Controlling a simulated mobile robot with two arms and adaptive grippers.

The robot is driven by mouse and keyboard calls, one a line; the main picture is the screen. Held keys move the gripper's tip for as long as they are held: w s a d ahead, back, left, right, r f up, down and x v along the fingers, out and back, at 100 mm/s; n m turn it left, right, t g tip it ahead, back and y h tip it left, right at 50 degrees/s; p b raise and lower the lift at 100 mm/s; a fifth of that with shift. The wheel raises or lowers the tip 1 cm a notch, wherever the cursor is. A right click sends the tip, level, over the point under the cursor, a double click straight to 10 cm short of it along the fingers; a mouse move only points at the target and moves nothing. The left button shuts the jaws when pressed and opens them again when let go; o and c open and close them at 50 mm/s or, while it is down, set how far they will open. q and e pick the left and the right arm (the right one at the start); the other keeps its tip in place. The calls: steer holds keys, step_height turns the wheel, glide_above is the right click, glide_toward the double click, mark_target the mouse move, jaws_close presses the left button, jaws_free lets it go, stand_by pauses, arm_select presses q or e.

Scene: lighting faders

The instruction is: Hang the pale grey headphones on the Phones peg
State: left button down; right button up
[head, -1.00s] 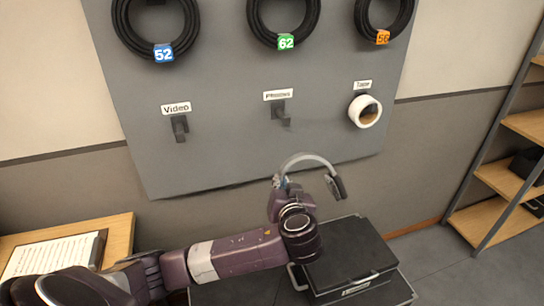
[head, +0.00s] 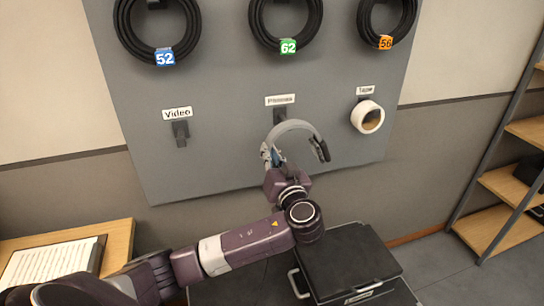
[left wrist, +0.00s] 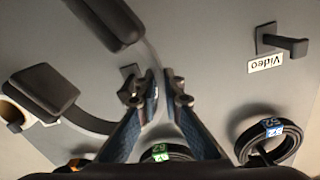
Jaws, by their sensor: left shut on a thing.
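The pale grey headphones (head: 296,124) are in front of the grey board, band uppermost, with a dark ear cup (head: 320,149) at the right. My left gripper (head: 272,158) is shut on the headphones at their left side. The Phones peg (head: 280,115) is under its label, just behind and above the band, which partly covers it. I cannot tell whether band and peg touch. In the left wrist view the fingers (left wrist: 158,88) close around the curved band, and the two dark ear pads (left wrist: 46,92) hang off to the left. My right gripper is out of view.
The Video peg (head: 180,131) is empty at the left. A white tape roll (head: 368,117) hangs on the Tape peg at the right. Coiled black cables (head: 287,45) hang above. A black case (head: 350,265) stands below, and shelves (head: 500,190) are at the right.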

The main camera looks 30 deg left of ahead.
arm_select(q)
steer(key=shift+x, duration=4.45)
steer(key=shift+a+f+b, duration=0.1)
steer(key=shift+f+b, duration=0.4)
steer(key=shift+b, duration=0.1)
steer(key=shift+f+b, duration=0.6)
steer(key=shift+b, duration=0.1)
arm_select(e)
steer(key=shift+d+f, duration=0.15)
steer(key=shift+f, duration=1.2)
arm_select(q)
steer(key=c, duration=2)
jaws_free()
steer(key=shift+f, duration=0.15)
steer(key=v, duration=1.2)
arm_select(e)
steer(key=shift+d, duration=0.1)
